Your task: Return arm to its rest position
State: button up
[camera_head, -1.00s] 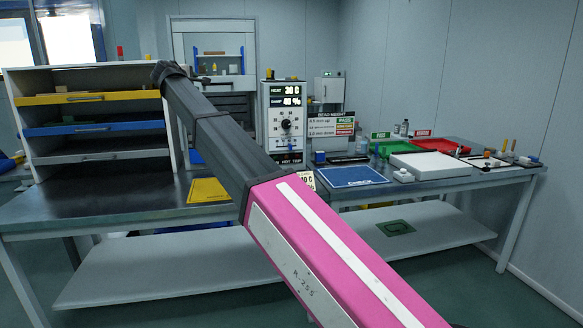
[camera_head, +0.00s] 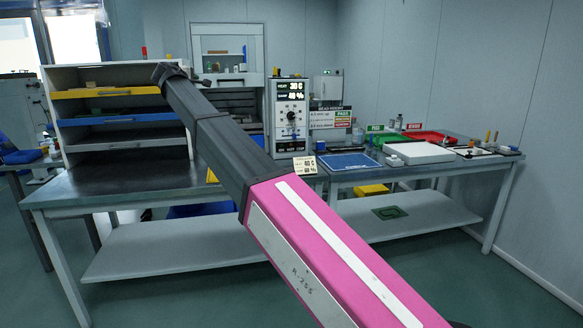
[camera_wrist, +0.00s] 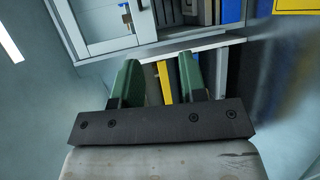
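My arm runs from the lower right to the upper left in the head view, with a pink link (camera_head: 315,250) and a dark link (camera_head: 225,145). Its far end overlaps the front of the shelf unit (camera_head: 180,135). My gripper does not show in the head view. In the wrist view my gripper (camera_wrist: 158,64) has two green fingers standing apart. A yellow strip (camera_wrist: 164,82) shows between them, seemingly in the background. I see nothing clasped.
The workbench (camera_head: 110,188) carries a control box (camera_head: 290,115), a blue mat (camera_head: 347,161), a white box (camera_head: 418,153) and a red tray (camera_head: 428,136). A yellow bin (camera_head: 371,190) is below. Floor at the front right looks clear.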

jog(key=s+d+f+m+g, duration=0.2)
jog(key=d+f+m+g, duration=0.2)
jog(key=d+f, duration=1.4)
jog(key=s+d+f+m+g, duration=0.1)
jog(key=d+f+m+g, duration=0.25)
jog(key=d+f, duration=1.55)
jog(key=s+d+f+m+g, duration=0.2)
jog(key=s+d+f, duration=0.25)
jog(key=f, duration=0.45)
jog(key=s+d+f+m+g, duration=0.2)
jog(key=s+d+f, duration=0.3)
jog(key=f, duration=0.4)
jog(key=s+d+f+m+g+y, duration=0.1)
jog(key=s+d+f, duration=0.3)
jog(key=s, duration=0.5)
jog(key=s+d+f+m+g+y, duration=0.1)
jog(key=s+d+f+m+g, duration=0.2)
jog(key=s+f, duration=0.4)
jog(key=s+d+m, duration=0.1)
jog(key=s+d, duration=0.1)
jog(key=s, duration=0.1)
jog(key=shift+d+f+y, duration=0.3)
jog(key=shift+y, duration=0.1)
